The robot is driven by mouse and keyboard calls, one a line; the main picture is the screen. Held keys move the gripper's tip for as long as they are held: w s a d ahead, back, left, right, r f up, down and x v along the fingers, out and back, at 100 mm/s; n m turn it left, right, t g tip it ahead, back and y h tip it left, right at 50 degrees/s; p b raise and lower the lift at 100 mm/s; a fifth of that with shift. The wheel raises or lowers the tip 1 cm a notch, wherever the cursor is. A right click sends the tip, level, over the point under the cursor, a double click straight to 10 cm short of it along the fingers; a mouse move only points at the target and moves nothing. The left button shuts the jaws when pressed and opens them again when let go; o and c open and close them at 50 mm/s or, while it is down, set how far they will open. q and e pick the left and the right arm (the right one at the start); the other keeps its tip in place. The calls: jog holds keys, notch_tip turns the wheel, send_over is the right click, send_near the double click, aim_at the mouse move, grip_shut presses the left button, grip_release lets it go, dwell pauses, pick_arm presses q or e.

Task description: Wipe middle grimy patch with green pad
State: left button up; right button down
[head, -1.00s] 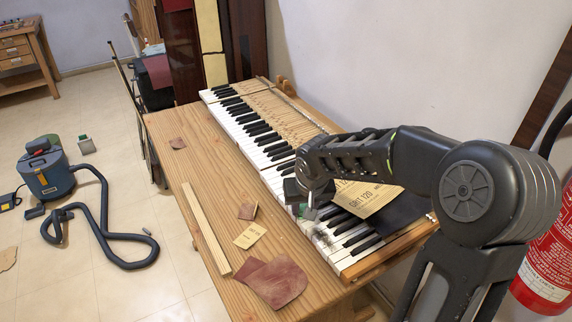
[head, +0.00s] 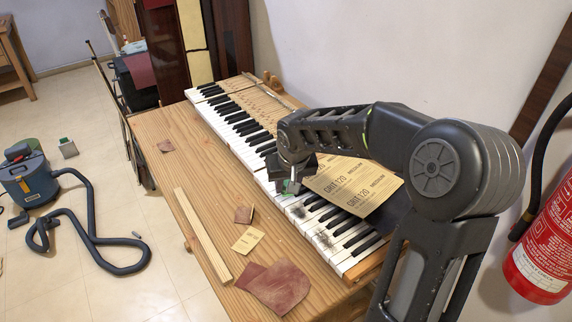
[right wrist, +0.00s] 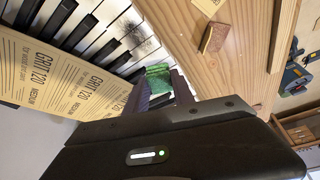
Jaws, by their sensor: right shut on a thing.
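My right gripper (head: 291,186) is shut on a small green pad (right wrist: 158,78) over the white front ends of the piano keys (head: 238,134). I cannot tell whether the pad touches the keys. A dark grimy patch (head: 325,240) lies on the keys toward the near end. Another smudge (head: 299,212) lies between it and the gripper. Dark grime (right wrist: 143,48) also shows just beyond the pad in the right wrist view. Any grime under the gripper or pad is hidden. My left gripper is not in view.
Printed grit 120 sheets (head: 350,184) lie over the back of the keys beside the gripper. The wooden bench (head: 170,125) holds a wood strip (head: 203,235), leather scraps (head: 275,286) and a small sandpaper piece (head: 248,240). A fire extinguisher (head: 540,255) hangs at right.

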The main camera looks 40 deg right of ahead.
jog(key=shift+w+r+p, duration=0.2)
jog(key=shift+r+p, duration=0.3)
jog(key=shift+r, duration=0.4)
jog(key=shift+r+p, duration=1)
jog(key=shift+r, duration=0.55)
